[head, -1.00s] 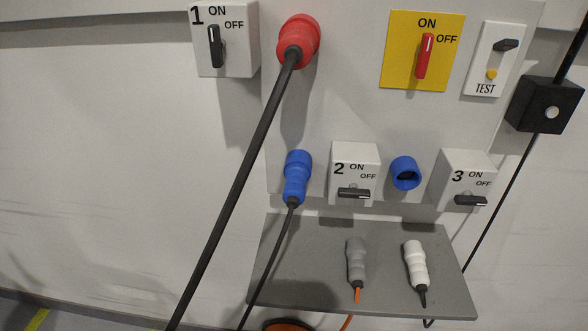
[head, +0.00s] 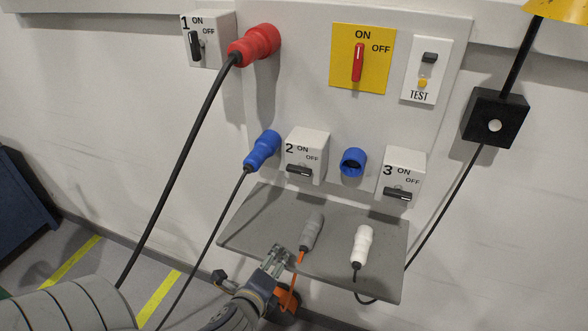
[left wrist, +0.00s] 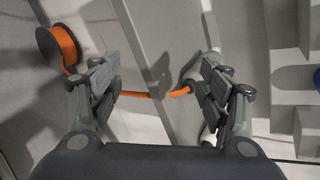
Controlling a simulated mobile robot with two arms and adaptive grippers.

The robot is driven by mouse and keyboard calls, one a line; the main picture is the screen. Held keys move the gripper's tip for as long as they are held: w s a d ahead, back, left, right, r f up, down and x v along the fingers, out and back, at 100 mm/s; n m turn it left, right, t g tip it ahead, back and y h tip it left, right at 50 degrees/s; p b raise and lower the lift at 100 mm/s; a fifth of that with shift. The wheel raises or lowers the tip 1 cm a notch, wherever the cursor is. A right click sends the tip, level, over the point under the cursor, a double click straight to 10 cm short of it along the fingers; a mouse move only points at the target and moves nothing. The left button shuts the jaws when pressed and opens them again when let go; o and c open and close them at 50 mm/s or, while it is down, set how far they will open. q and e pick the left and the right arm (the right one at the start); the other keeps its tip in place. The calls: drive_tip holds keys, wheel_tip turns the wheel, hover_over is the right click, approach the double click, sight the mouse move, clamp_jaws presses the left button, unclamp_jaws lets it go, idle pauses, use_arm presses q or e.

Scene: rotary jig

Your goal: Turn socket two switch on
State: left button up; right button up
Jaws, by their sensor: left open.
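The socket two switch box (head: 307,150) is a white box marked 2, ON and OFF on the wall panel. Its black handle (head: 299,170) lies roughly horizontal, while ON is printed above it and OFF to the upper right. My left gripper (head: 275,258) is below the box, near the front left of the grey shelf and apart from the switch. In the left wrist view, its two fingers (left wrist: 158,92) are spread wide with nothing gripped. An orange cable (left wrist: 140,94) shows behind the gap. My right gripper is not in view.
A blue plug (head: 262,150) with a black cable sits left of the box, and a blue socket (head: 352,162) sits right. The shelf (head: 380,275) holds a grey plug (head: 312,231) and a white plug (head: 362,244). Switch box 3 (head: 402,172) is farther right.

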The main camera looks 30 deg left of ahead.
use_arm(q)
wheel_tip(320, 180, up, 10)
drive_tip(key=w+m+t, duration=0.2)
drive_tip(key=m+t, duration=0.1)
drive_tip(key=m, duration=0.4)
drive_tip(key=m+t, duration=0.3)
drive_tip(key=m, duration=0.4)
approach(298, 171)
drive_tip(key=b+x, duration=0.1)
drive_tip(key=x, duration=0.6)
drive_tip(key=shift+w+a+r+b, duration=0.1)
drive_tip(key=shift+b, duration=0.25)
drive_tip(key=shift+w+a, duration=0.1)
drive_tip(key=shift+w, duration=0.55)
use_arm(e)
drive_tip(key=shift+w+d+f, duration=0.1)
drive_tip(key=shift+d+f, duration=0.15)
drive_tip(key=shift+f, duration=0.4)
use_arm(q)
drive_tip(key=shift+c, duration=0.6)
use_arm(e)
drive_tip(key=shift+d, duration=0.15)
use_arm(q)
drive_tip(key=c, duration=0.9)
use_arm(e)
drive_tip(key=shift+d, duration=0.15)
